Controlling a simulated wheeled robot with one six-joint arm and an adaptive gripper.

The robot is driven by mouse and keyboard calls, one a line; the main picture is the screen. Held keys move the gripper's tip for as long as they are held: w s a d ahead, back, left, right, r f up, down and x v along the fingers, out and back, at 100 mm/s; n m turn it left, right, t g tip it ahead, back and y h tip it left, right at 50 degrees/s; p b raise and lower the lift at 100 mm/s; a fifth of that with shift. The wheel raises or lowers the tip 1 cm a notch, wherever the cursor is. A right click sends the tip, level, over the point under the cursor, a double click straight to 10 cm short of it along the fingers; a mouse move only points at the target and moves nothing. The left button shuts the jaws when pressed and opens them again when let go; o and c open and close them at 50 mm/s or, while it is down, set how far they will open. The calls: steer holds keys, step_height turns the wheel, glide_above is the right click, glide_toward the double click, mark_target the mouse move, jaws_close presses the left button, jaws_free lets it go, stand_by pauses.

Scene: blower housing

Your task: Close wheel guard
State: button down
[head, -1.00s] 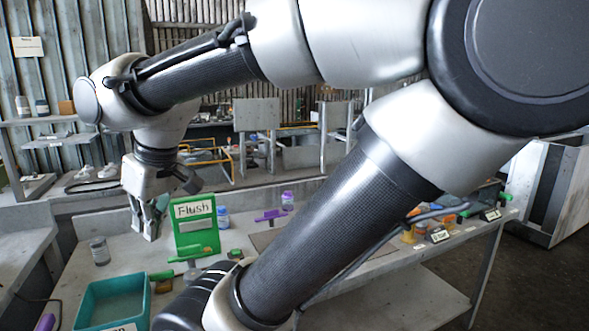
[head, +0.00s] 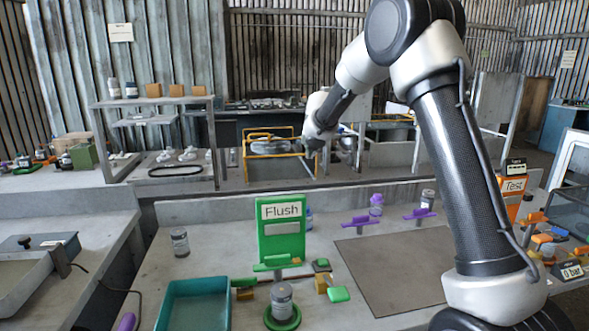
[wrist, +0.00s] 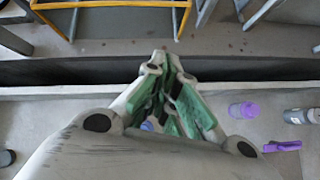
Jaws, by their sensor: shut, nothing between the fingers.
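No part is labelled as the wheel guard. In the head view a yellow tubular frame (head: 268,147) stands beyond the back edge of the bench, with grey rounded metal parts inside and beside it. I cannot tell whether the frame is the guard or whether it is open. Part of the yellow frame also shows at the top of the wrist view (wrist: 110,5). My gripper (wrist: 160,62) is shut and empty, its fingertips together over the dark gap behind the bench, apart from the frame. In the head view its fingers are too small and dark to make out.
The bench holds a green Flush sign (head: 281,240), a teal tray (head: 195,303), a grey-lidded jar (head: 281,297), and a purple-capped bottle (head: 376,205). An orange Test sign (head: 513,187) stands at right. A raised ledge (head: 190,210) runs along the bench's back.

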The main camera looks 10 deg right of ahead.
steer(key=w+a+f+n, duration=0.3)
steer(key=a+f, duration=0.1)
steer(key=f, duration=0.1)
glide_toward(291, 172)
steer(key=shift+y, duration=0.4)
steer(key=shift+d+x, duration=0.2)
steer(key=shift+x, duration=0.95)
steer(key=shift+d+x, duration=0.15)
steer(key=shift+x, duration=1)
